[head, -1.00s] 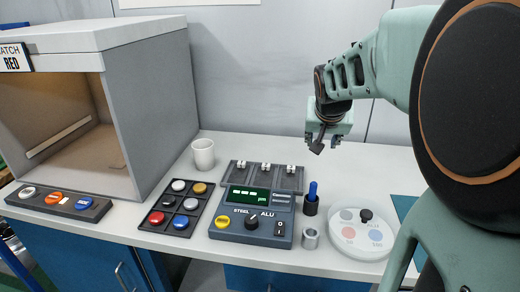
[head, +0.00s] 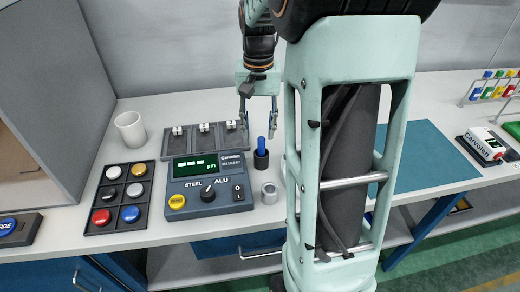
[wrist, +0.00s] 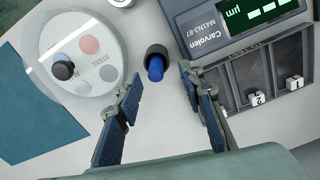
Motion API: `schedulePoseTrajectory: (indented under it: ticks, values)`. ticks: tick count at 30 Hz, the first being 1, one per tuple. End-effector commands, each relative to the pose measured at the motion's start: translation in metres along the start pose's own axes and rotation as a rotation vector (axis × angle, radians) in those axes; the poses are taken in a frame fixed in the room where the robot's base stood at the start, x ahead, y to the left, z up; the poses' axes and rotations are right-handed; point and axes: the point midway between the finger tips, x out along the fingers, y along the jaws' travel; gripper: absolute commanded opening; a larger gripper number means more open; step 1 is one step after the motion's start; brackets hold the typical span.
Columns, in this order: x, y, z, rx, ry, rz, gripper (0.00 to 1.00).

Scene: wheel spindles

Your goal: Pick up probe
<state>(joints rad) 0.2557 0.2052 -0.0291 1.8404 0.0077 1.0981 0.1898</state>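The probe, with a blue handle (head: 261,144), stands upright in a small black holder (head: 261,161) right of the gauge. My gripper (head: 258,118) is open, pointing down above it with one finger on either side in the picture. In the wrist view the blue handle (wrist: 155,69) and black holder (wrist: 157,51) show just beyond and between the tips of my open gripper (wrist: 160,78). The fingers do not close on the handle. The probe's lower part is hidden in the holder.
The gauge (head: 209,184) stands left of the holder, with a three-compartment tray (head: 203,143) behind it. A metal ring (head: 269,192) stands in front. A round white dish (wrist: 52,35) lies close by. A white cup (head: 130,130) and button tray (head: 119,195) are further left.

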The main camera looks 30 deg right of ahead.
Motion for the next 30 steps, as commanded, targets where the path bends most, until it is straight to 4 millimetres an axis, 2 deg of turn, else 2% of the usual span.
schedulePoseTrajectory:
  ticks: [5, 15, 23, 26, 30]
  values:
    - [0.014, 0.001, 0.000, 0.000, 0.000, 0.001, 0.36]
    - [0.058, 0.008, -0.003, 0.000, 0.000, 0.001, 0.36]
    - [0.062, 0.008, -0.003, -0.001, 0.002, 0.001, 0.36]
    - [0.062, 0.008, -0.003, -0.001, 0.002, 0.001, 0.28]
    - [0.062, 0.008, -0.003, -0.001, 0.002, 0.001, 0.13]
